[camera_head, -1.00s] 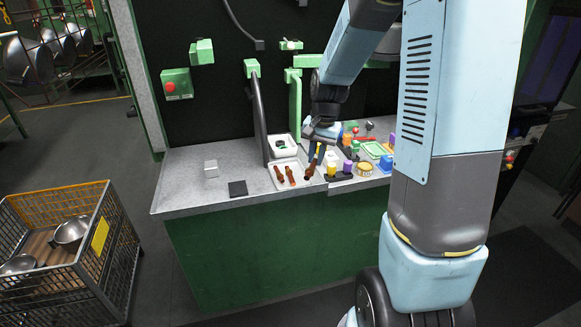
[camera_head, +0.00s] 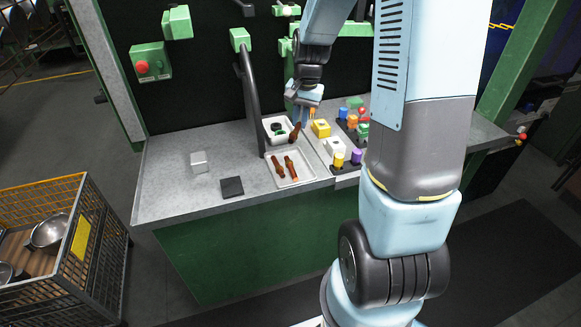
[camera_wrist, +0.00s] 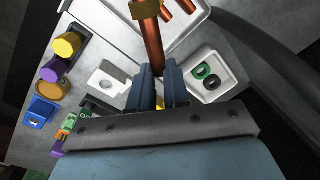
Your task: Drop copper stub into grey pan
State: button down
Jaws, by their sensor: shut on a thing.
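My gripper (camera_head: 298,112) is shut on a copper stub (camera_head: 295,132), which hangs tilted below the fingers. In the wrist view the held copper stub (camera_wrist: 153,45) runs up from between the fingers (camera_wrist: 158,82) and ends in a brass-coloured collar. A pale grey pan (camera_head: 266,124) with green and black rings in it lies just left of the stub; it also shows in the wrist view (camera_wrist: 213,95). A larger pale tray (camera_head: 312,178) in front of it holds two more copper stubs (camera_head: 284,168). I cannot tell which is the task's grey pan.
A black curved post (camera_head: 252,105) rises close to the left of the trays. A yellow block (camera_head: 321,128), a white block (camera_head: 334,147) and coloured cylinders (camera_head: 347,158) crowd the right. A silver cube (camera_head: 199,162) and dark square (camera_head: 232,187) lie left, with free bench around them.

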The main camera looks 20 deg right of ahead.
jog(key=shift+f, duration=2.45)
jog(key=c, duration=1)
grip_release()
jog(key=r, duration=0.9)
jog(key=d+r, duration=0.1)
jog(key=r, duration=0.3)
jog(key=shift+s+r, duration=0.35)
jog(key=shift+s, duration=0.05)
jog(key=shift+d, duration=0.1)
